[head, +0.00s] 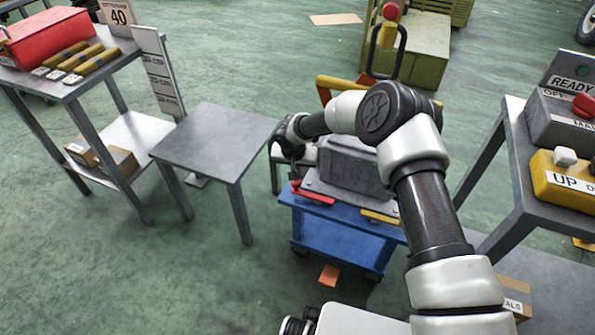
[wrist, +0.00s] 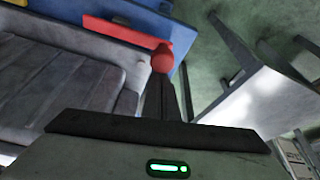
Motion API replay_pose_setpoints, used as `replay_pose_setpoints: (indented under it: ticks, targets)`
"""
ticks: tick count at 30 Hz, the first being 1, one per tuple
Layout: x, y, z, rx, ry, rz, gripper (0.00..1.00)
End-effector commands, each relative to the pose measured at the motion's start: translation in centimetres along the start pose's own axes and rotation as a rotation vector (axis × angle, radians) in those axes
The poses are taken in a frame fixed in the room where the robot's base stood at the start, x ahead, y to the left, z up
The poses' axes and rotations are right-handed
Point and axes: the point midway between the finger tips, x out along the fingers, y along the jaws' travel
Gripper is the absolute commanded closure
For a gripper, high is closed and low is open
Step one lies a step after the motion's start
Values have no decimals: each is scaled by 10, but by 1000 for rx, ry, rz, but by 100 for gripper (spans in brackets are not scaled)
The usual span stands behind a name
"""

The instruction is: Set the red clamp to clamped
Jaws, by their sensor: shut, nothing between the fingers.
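The red clamp (head: 316,196) sits on the near left part of the blue cart (head: 345,249), beside a grey block (head: 350,170). Its red bar lies flat along the cart's edge, and its left end looks raised. In the wrist view the clamp shows as a red bar (wrist: 125,38) with a round red knob (wrist: 163,59) at one end. My gripper (head: 294,177) is shut and empty, pointing down at the knob end of the clamp. In the wrist view its closed fingers (wrist: 165,90) reach right up to the knob; I cannot tell whether they touch it.
A yellow bar (head: 380,217) lies at the cart's right, partly behind my arm. A bare grey table (head: 215,138) stands left of the cart. A bench with switch boxes (head: 562,120) stands at the right. Open green floor (head: 190,270) lies at the front left.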

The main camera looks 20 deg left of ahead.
Motion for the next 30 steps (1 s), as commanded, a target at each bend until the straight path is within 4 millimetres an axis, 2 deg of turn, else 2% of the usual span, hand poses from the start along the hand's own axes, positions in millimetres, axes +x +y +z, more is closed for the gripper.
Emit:
replay_pose_setpoints:
  ticks: [11, 30]
  targets:
    - [-4, -5, 15, -158, -3, -55, 100]
    - [-24, 0, 63, -720, -6, -258, 100]
